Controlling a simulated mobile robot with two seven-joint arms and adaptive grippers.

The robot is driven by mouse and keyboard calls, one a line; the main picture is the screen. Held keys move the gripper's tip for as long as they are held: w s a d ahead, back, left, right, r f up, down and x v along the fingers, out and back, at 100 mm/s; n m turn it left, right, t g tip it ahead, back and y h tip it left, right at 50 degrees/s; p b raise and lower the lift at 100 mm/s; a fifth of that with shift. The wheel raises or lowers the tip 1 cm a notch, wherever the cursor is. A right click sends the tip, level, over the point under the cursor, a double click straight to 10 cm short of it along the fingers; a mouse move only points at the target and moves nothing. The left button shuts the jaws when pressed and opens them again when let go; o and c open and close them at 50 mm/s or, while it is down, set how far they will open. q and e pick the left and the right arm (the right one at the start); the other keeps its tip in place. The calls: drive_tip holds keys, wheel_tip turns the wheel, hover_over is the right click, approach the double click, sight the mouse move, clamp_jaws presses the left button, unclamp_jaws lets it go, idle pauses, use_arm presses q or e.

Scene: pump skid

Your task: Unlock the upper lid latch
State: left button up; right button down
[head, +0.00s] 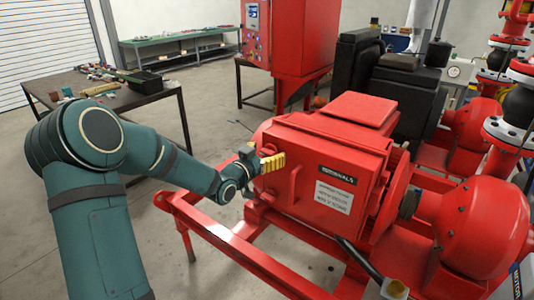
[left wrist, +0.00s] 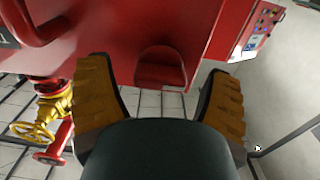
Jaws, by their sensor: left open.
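The red pump housing (head: 300,140) carries a terminals label (head: 337,174) on its face and a flat raised red lid (head: 360,108) on top. My left gripper (head: 272,162) is at the housing's left side, its ribbed yellow fingers in front of the red surface. In the left wrist view the gripper (left wrist: 160,70) is open, with one finger on each side and nothing held. A rounded red tab (left wrist: 161,68) shows between the fingers, on the edge of a red body (left wrist: 125,30). I cannot tell whether this tab is the upper lid latch. My right gripper is out of view.
A red skid frame (head: 215,235) runs below the housing. A red motor end (head: 485,225) and red pipework stand at the right. A workbench (head: 155,98) with loose parts is behind my left arm. A yellow handwheel (left wrist: 32,132) shows at left in the wrist view.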

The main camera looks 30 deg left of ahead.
use_arm(q)
drive_tip(key=shift+w, duration=0.1)
drive_tip(key=c, duration=1.2)
drive_tip(key=shift+n, duration=0.3)
drive_tip(key=n, duration=0.3)
drive_tip(key=shift+n, duration=0.4)
drive_tip(key=n+p, duration=0.1)
drive_tip(key=n, duration=0.2)
drive_tip(key=shift+n, duration=0.3)
drive_tip(key=n+p, duration=0.2)
drive_tip(key=n, duration=0.2)
drive_tip(key=shift+n, duration=0.3)
drive_tip(key=n+p, duration=0.2)
drive_tip(key=n, duration=0.3)
drive_tip(key=shift+f, duration=0.1)
